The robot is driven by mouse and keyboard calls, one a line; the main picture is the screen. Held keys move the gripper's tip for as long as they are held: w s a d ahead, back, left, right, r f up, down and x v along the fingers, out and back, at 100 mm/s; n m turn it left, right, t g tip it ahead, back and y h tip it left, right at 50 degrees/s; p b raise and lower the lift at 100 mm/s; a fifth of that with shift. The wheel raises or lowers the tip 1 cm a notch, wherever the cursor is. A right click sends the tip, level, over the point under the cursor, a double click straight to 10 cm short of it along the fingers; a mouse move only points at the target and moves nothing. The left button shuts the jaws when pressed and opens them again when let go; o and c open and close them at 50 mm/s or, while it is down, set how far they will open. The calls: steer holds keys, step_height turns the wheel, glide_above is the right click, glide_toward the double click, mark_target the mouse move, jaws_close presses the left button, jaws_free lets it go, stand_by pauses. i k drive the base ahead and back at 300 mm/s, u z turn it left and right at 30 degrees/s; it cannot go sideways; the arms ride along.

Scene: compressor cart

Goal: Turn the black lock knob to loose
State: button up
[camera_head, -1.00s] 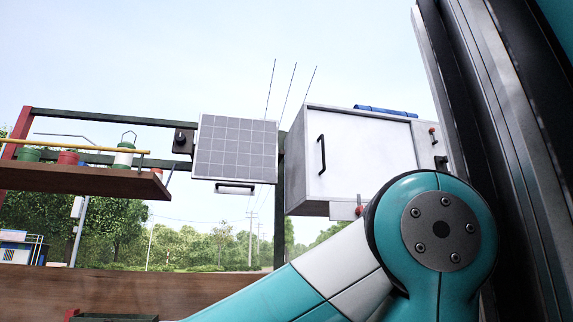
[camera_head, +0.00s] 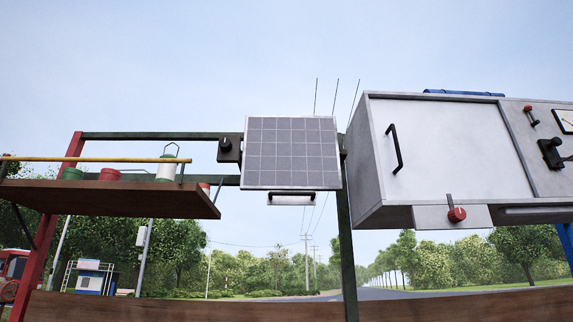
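A black round knob (camera_head: 228,145) sits on a dark square plate on the frame rail, just left of the tilted grey solar panel (camera_head: 291,153). A small pale mark shows on the knob, but it is too small to read its setting. The panel has a black handle on a pale bar (camera_head: 291,199) along its bottom edge. My gripper and arm are out of view, so I cannot see where the gripper is relative to the knob.
A white cabinet (camera_head: 450,145) with a black handle stands right of the panel. Its right side carries a black lever (camera_head: 552,153) and a gauge (camera_head: 566,121); a red knob (camera_head: 456,214) hangs below. A wooden shelf (camera_head: 110,198) with pots is at left.

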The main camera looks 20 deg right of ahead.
mark_target(226, 145)
steer(key=u, duration=1.15)
steer(key=k, duration=0.8)
steer(key=z, duration=0.65)
steer(key=i, duration=0.5)
steer(key=k, duration=0.4)
steer(key=u, duration=0.75)
steer(key=i, duration=1.25)
steer(key=z, duration=0.25)
